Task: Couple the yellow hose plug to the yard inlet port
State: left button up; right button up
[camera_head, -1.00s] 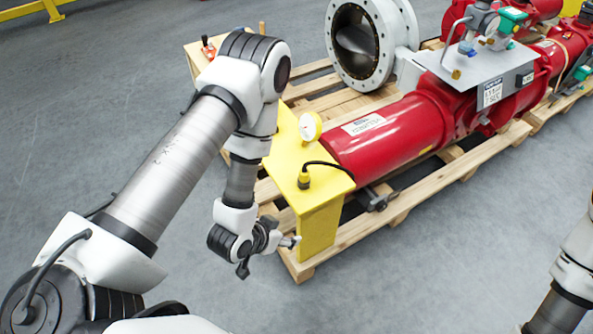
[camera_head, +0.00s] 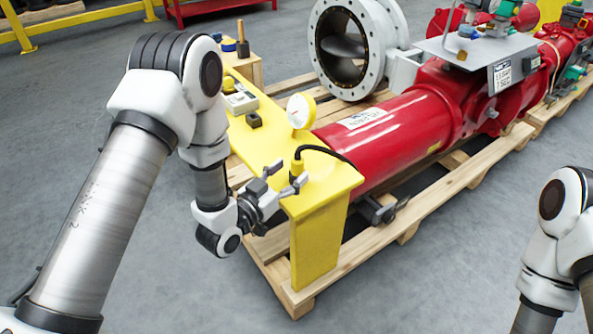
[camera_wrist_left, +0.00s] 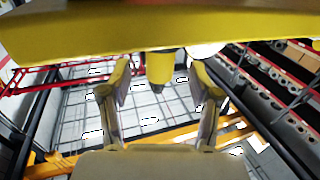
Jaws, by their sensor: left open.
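The yellow hose plug (camera_head: 297,167) stands upright on the yellow stand (camera_head: 330,185), with a black hose curving from its top toward the red cylinder. In the left wrist view the plug (camera_wrist_left: 160,67) shows between the fingers, apparently upside down. My left gripper (camera_head: 286,178) is open, with its fingers beside the plug at the stand's near left edge; contact cannot be told. A small black fitting (camera_head: 254,120) sits farther back on the stand; I cannot tell whether it is the yard inlet port. My right arm shows at the right, its gripper out of view.
A white gauge (camera_head: 301,111) stands behind the plug, and a grey box (camera_head: 240,100) lies farther back on the stand. The red cylinder (camera_head: 400,125) and a grey flanged valve (camera_head: 372,75) rest on a wooden pallet (camera_head: 400,215). The floor in front is clear.

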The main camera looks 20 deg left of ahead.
aim_at(293, 169)
pick_arm(q)
jog(key=x, duration=0.3)
jog(key=shift+w+d+f+b, duration=0.2)
jog(key=shift+w+b, duration=0.1)
jog(key=shift+w, duration=0.1)
grip_shut()
jog(key=shift+r, duration=0.15)
